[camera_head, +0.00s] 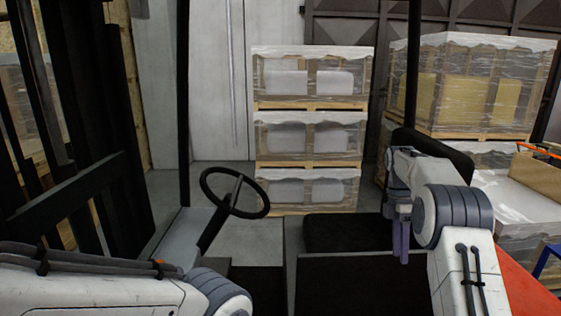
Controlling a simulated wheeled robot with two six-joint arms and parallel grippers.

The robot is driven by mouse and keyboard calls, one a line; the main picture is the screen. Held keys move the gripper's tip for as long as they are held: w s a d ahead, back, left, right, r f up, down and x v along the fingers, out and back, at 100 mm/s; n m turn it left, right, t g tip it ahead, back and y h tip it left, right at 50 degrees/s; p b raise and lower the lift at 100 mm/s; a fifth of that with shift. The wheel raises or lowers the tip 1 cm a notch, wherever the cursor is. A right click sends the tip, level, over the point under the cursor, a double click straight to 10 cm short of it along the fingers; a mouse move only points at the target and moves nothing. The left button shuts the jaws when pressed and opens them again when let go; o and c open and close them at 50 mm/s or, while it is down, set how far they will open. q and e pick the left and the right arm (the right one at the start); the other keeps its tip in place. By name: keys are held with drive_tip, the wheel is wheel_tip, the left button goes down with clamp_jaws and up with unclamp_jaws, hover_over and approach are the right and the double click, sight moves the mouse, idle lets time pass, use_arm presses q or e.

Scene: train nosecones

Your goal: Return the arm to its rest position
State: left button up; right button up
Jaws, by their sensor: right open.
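My right arm (458,240) comes up from the lower right and bends over at the top. Its gripper (400,243) points down in front of the black seat of a vehicle, and nothing shows between its fingers. My left arm (110,285) lies low across the bottom left corner. Its gripper is outside the view.
A dark seat (335,233) is in the middle. Wrapped pallets (312,80) are stacked behind, and more wrapped goods (470,85) stand at the right. Black upright posts (85,130) stand at the left.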

drive_tip(key=s+a+f+m+t+b, duration=0.1)
drive_tip(key=s+a+f+b, duration=0.2)
drive_tip(key=a, duration=0.4)
drive_tip(key=s+a+f+m+t+b, duration=0.1)
drive_tip(key=s+a+m+b, duration=0.1)
drive_tip(key=s+a+b, duration=0.45)
drive_tip(key=s+a+f+m, duration=0.1)
drive_tip(key=s+a+f, duration=0.15)
drive_tip(key=a, duration=0.55)
drive_tip(key=s+a+f+m+b, duration=0.1)
drive_tip(key=s+f+m+b, duration=0.1)
drive_tip(key=s+f, duration=0.2)
drive_tip(key=s+a+f+m+t+b, duration=0.1)
drive_tip(key=s+f+m+b, duration=0.1)
drive_tip(key=s, duration=0.9)
drive_tip(key=s+a+f+m+y+b, duration=0.1)
drive_tip(key=s+a+f+m+b, duration=0.1)
drive_tip(key=s+f+b, duration=0.2)
drive_tip(key=s+f, duration=0.2)
drive_tip(key=s, duration=0.1)
drive_tip(key=shift+s+f+t, duration=0.2)
drive_tip(key=shift+t, duration=0.2)
drive_tip(key=shift+a, duration=0.15)
